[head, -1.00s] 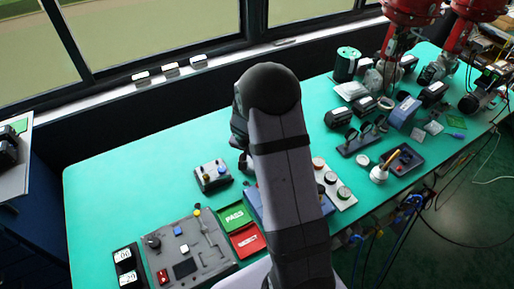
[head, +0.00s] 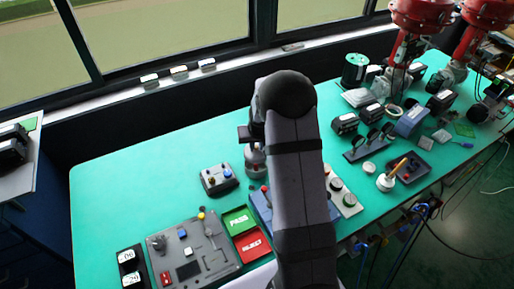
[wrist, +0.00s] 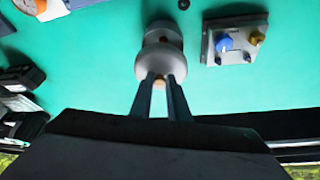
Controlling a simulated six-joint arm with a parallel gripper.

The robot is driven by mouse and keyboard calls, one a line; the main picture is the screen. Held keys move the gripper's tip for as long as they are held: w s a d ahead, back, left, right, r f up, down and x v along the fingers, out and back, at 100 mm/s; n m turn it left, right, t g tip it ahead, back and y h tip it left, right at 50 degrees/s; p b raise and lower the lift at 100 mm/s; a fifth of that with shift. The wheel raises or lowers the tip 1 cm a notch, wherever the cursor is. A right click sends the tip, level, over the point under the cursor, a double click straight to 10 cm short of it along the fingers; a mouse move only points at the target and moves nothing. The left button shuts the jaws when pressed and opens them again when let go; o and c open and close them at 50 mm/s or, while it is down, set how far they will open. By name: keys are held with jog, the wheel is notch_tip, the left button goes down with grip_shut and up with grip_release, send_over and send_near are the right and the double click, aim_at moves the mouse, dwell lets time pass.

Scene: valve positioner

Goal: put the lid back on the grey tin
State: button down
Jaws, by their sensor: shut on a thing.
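My gripper (wrist: 159,84) is shut on the small brass-coloured knob of a grey, rounded lid (wrist: 160,60) in the wrist view. Past the lid, in line with it, a grey round shape that looks like the tin (wrist: 158,33) shows in part; the lid hides the rest. In the head view, the grey tin (head: 255,172) stands on the green bench under my gripper (head: 256,143), partly behind my arm. I cannot tell whether the lid touches the tin's rim.
A grey box with coloured knobs (head: 217,179) stands close to the left of the tin. Nearer are a green PASS tray (head: 238,220), a red tray (head: 252,244) and a grey panel (head: 205,262). The bench at the far left is clear.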

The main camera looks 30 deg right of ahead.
aim_at(257, 155)
dwell(0.3)
jog(key=shift+f, duration=0.1)
jog(key=shift+f+b, duration=2.3)
jog(key=shift+f, duration=0.8)
jog(key=shift+f, duration=0.2)
dwell(0.5)
jog(key=c, duration=1.6)
grip_release()
jog(key=shift+o, duration=0.6)
jog(key=o, duration=0.4)
jog(key=shift+c, duration=0.2)
